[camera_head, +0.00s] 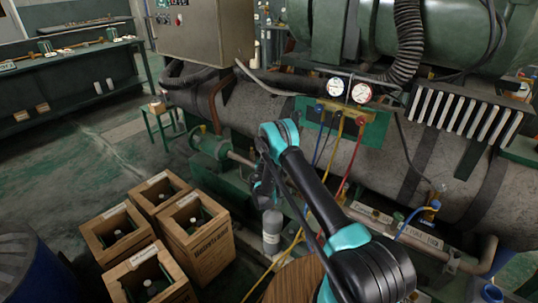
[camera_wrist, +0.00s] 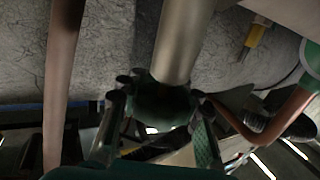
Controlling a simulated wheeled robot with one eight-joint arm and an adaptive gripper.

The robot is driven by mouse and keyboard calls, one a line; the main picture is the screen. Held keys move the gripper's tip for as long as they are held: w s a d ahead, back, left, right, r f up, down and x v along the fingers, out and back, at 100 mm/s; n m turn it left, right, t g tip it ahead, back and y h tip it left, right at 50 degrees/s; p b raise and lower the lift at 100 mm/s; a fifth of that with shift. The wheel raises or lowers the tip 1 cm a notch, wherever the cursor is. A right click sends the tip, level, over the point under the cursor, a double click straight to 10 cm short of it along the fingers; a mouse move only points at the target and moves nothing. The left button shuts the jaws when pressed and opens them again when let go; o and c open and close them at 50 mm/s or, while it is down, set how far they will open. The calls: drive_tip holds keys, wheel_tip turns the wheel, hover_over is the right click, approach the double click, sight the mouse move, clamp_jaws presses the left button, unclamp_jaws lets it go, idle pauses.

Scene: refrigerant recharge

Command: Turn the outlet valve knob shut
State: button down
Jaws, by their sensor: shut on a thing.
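In the wrist view, a dark green scalloped knob (camera_wrist: 165,100), which I take to be the outlet valve knob, sits at the end of a thick pale metal pipe (camera_wrist: 183,42). My gripper (camera_wrist: 160,122) is shut on this knob, with one finger at its left side and one at its right. The knob's lower part is dark and partly hidden. In the head view my gripper (camera_head: 264,188) is small and dark beside the green machine's pipework, and my arm hides part of it. I cannot make out the knob there.
A green pump body (camera_head: 211,144) is left of my gripper, and a grey cylinder (camera_head: 272,228) stands below it. Gauges with coloured hoses (camera_head: 347,90) hang behind. Wooden crates with bottles (camera_head: 195,235) stand at lower left. A copper pipe (camera_wrist: 62,90) runs close on the wrist view's left.

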drive_tip(key=shift+s+d+m+g+h, duration=0.1)
drive_tip(key=shift+d+m+g+h, duration=0.1)
drive_tip(key=shift+m+h, duration=0.35)
drive_tip(key=shift+s+d+m+g+h, duration=0.1)
drive_tip(key=shift+m+g+h, duration=0.2)
drive_tip(key=shift+h, duration=0.45)
drive_tip(key=c, duration=1)
unclamp_jaws()
drive_tip(key=shift+w, duration=0.1)
drive_tip(key=shift+v, duration=3.8)
